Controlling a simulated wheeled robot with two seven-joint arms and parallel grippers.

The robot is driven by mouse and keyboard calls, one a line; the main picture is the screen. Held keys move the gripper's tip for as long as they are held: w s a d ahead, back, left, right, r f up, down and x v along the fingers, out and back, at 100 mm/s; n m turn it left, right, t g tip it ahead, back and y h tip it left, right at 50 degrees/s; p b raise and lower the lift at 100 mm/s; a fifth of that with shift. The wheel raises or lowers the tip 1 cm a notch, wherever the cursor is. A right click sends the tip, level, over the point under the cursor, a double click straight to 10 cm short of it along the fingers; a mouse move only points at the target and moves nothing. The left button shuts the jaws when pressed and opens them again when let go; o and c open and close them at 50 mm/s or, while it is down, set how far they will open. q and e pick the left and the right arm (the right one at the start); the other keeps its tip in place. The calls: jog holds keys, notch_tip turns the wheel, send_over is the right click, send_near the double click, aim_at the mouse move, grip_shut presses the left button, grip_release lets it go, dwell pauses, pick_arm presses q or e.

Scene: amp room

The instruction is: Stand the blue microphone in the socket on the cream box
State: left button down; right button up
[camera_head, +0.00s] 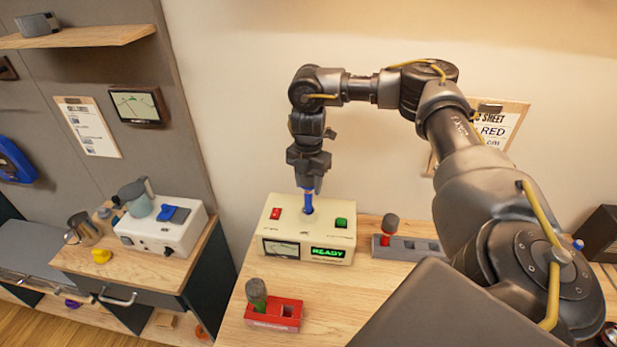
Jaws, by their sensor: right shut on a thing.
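The blue microphone (308,204) is upright above the top of the cream box (345,242). My right gripper (309,186) points straight down and is shut on its upper part, which the fingers hide. The microphone's lower end meets the box top in the picture, between a red switch and a green button. The socket is hidden behind it, so I cannot tell how deep it sits. The box's display reads READY. My left gripper is not in view.
My right arm covers the table's right side. Bare wood lies between the holders.

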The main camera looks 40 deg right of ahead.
jog(key=shift+f+b, duration=0.4)
jog(key=shift+f, duration=0.6)
jog(key=o, duration=1.2)
jog(key=shift+o, duration=0.2)
notch_tip(320, 180, up, 11)
jog(key=shift+f, duration=0.1)
jog(key=shift+f, duration=0.1)
